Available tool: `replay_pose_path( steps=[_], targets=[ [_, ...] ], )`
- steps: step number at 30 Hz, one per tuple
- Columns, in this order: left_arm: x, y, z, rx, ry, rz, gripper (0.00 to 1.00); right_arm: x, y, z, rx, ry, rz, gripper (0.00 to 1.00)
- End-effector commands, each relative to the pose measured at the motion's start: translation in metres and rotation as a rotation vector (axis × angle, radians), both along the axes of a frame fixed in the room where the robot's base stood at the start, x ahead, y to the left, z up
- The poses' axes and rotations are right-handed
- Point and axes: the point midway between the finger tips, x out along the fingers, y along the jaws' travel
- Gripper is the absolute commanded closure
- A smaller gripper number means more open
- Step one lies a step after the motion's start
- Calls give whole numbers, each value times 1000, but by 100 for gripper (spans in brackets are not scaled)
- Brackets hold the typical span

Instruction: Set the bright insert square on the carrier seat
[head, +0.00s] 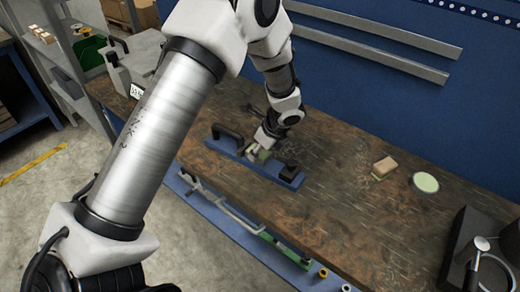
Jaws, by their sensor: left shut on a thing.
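A blue carrier (236,153) with a black handle at its left end and a dark block at its right end lies on the brown workbench. My left gripper (261,150) is over the middle of the carrier, pointing down and shut on a small pale piece (264,155), which looks like the bright insert. The gripper hides most of this piece and the seat area below it. I cannot tell whether the piece touches the seat or sits square. My right gripper is not in view.
A tan block (385,164) and a pale green disc (425,182) lie on the bench to the right. A dark stand with a ring (482,243) is at the right edge. A blue wall with metal rails (375,47) closes off the back. The bench between carrier and block is clear.

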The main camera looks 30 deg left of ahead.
Motion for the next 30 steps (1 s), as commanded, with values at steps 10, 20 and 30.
replay_pose_path(
  steps=[10, 20, 30],
  targets=[
    [1, 0, -7, 0, -1, 0, 100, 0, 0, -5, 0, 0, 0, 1],
    [0, 0, -10, 0, -1, 0, 24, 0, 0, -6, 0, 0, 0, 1],
    [0, -2, -5, 1, -1, 1, 24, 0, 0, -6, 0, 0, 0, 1]
  ],
)
